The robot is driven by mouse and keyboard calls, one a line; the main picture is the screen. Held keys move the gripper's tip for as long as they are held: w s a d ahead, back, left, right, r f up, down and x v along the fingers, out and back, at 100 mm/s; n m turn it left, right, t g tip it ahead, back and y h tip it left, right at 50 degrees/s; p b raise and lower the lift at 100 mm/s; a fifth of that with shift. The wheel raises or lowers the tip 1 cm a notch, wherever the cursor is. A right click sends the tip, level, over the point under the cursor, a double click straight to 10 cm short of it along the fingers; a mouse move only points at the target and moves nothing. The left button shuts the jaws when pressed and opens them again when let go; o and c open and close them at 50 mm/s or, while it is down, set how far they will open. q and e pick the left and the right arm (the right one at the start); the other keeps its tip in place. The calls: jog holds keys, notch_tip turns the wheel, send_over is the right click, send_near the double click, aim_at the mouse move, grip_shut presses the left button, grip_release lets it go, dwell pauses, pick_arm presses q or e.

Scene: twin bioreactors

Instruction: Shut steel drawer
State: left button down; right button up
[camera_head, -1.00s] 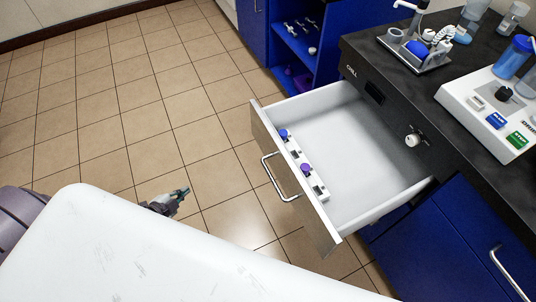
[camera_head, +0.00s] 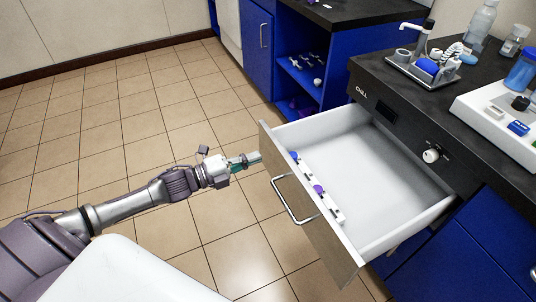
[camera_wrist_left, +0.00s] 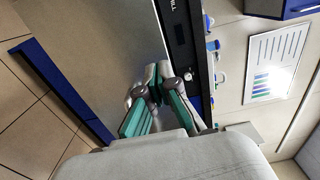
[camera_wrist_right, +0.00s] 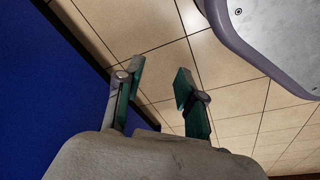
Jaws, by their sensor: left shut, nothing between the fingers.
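The steel drawer (camera_head: 318,228) stands pulled out from the black-topped counter, its white inside showing. Its bar handle (camera_head: 290,203) is on the front panel. My left gripper (camera_head: 256,158) is shut and empty, pointing at the far end of the drawer front, near its upper corner. I cannot tell whether it touches. In the left wrist view the closed fingers (camera_wrist_left: 157,76) are in front of a broad grey-brown panel (camera_wrist_left: 100,45), which looks like the drawer front. My right gripper (camera_wrist_right: 158,72) shows only in its wrist view, fingers apart and empty, over floor tiles.
A white rack (camera_head: 329,206) with blue- and purple-capped items lies inside the drawer along its front. A control knob (camera_head: 431,156) is on the dark panel above. Blue cabinets (camera_head: 450,255) stand below the counter. Tiled floor (camera_head: 100,130) to the left is clear.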

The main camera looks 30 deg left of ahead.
aim_at(276, 150)
pick_arm(q)
jog(key=shift+x, duration=2.4)
pick_arm(e)
jog(key=shift+w+r, duration=0.3)
jog(key=shift+r, duration=0.25)
